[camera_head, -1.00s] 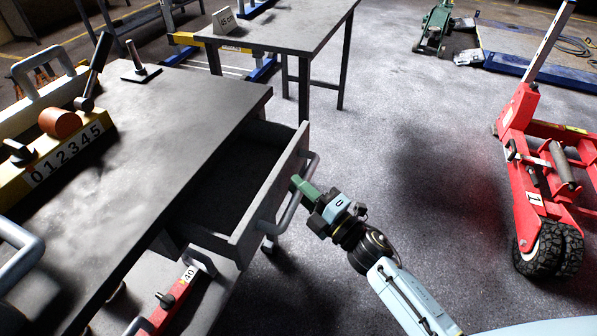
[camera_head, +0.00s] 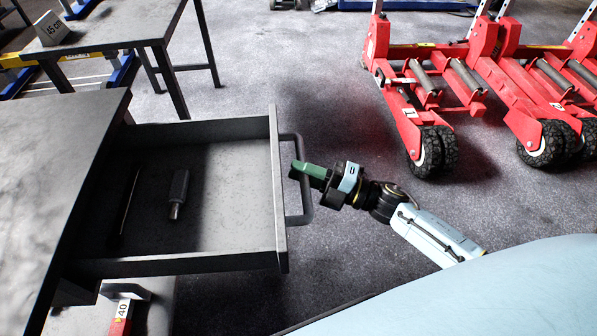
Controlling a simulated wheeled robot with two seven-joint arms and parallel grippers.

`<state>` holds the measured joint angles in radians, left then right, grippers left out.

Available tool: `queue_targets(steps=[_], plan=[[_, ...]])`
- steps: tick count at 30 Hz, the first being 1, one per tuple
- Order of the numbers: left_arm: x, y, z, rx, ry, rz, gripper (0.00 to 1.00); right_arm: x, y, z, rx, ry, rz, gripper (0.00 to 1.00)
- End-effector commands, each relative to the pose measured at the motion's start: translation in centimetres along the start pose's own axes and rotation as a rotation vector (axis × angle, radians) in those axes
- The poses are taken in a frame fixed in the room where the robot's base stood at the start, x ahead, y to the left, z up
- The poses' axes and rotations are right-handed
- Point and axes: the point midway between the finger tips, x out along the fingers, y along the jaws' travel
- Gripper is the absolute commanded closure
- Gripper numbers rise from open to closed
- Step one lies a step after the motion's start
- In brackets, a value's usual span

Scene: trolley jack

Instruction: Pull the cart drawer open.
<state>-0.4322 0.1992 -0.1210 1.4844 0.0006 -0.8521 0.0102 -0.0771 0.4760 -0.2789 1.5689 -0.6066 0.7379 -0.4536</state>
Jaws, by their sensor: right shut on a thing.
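The cart drawer (camera_head: 230,235) is dark grey and stands pulled well out of the cart (camera_head: 40,190) toward the right. A grey bar handle (camera_head: 306,195) runs along its front panel. My right gripper (camera_head: 298,168), with green fingers, is shut on the handle near its middle. Inside the drawer lie a thin dark rod (camera_head: 129,203) and a short tool with a grey grip (camera_head: 179,190). My left gripper is not in view.
Red trolley jacks (camera_head: 410,105) with black wheels stand on the floor at the upper right. A red piece marked 40 (camera_head: 122,312) is below the drawer.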

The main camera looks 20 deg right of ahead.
Motion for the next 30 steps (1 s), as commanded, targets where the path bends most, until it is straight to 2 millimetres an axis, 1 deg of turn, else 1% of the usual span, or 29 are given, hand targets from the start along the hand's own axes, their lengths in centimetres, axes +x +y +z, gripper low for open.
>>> queue_targets(steps=[9,17,18,22,30], plan=[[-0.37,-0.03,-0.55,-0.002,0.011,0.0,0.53,-0.22,0.12,0.28,0.001,0.019,-0.001,1.0],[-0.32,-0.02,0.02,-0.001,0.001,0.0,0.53,-0.29,0.14,0.31,0.0,0.017,-0.001,1.0],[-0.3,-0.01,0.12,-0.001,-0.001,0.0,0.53,-0.29,0.14,0.31,0.001,0.017,-0.001,0.77],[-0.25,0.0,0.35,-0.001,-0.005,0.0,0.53,-0.28,0.13,0.29,0.001,0.017,-0.001,0.6],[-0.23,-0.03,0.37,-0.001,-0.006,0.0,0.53,-0.35,0.08,0.25,0.002,0.017,-0.002,0.6]])
